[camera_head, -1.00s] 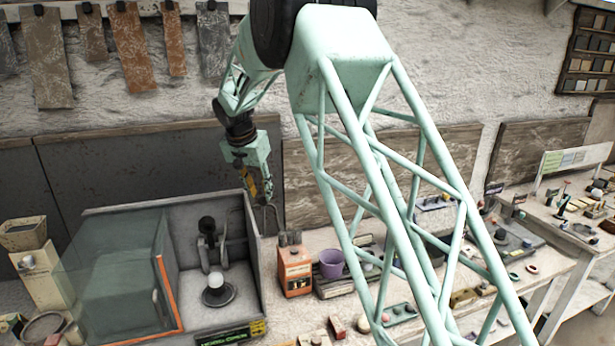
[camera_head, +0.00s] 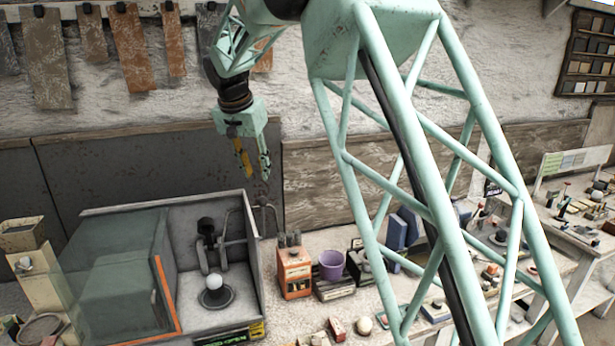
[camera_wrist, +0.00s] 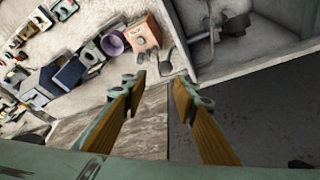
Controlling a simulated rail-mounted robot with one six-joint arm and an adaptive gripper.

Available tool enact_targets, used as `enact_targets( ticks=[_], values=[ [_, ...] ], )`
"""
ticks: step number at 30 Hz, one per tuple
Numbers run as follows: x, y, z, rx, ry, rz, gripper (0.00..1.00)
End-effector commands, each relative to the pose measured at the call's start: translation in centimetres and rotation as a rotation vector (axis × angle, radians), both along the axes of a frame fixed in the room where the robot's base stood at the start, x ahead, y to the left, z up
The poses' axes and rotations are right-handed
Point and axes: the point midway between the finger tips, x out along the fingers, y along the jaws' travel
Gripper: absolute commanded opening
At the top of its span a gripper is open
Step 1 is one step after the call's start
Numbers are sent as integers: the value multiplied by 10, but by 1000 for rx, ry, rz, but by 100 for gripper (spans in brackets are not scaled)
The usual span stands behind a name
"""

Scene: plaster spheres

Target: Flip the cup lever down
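A grey booth (camera_head: 252,235) holds a white ball (camera_head: 214,282) on a round black stand (camera_head: 216,299). Behind the ball stands a dark mechanism (camera_head: 207,232) with a black top and a linked arm. A thin bent metal lever (camera_head: 266,207) rises at the booth's right wall. I cannot tell for certain which part is the cup lever. My gripper (camera_head: 254,174) is above the booth's right rear corner, pointing down, clear of the bent lever. In the wrist view its yellow-lined fingers (camera_wrist: 160,84) stand apart with nothing between them.
An orange box (camera_head: 294,270) and a purple cup (camera_head: 331,264) stand just right of the booth. A glass panel (camera_head: 85,285) covers the booth's left side. The bench to the right is crowded with small items. The wall behind my gripper is close.

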Motion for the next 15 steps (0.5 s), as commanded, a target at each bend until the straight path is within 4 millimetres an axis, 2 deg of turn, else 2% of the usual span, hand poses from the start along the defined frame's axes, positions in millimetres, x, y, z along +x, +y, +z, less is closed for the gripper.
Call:
enact_targets(
  ticks=[15],
  values=[
    [-35, -37, 18, 0, 11, 23, 27]
  ],
)
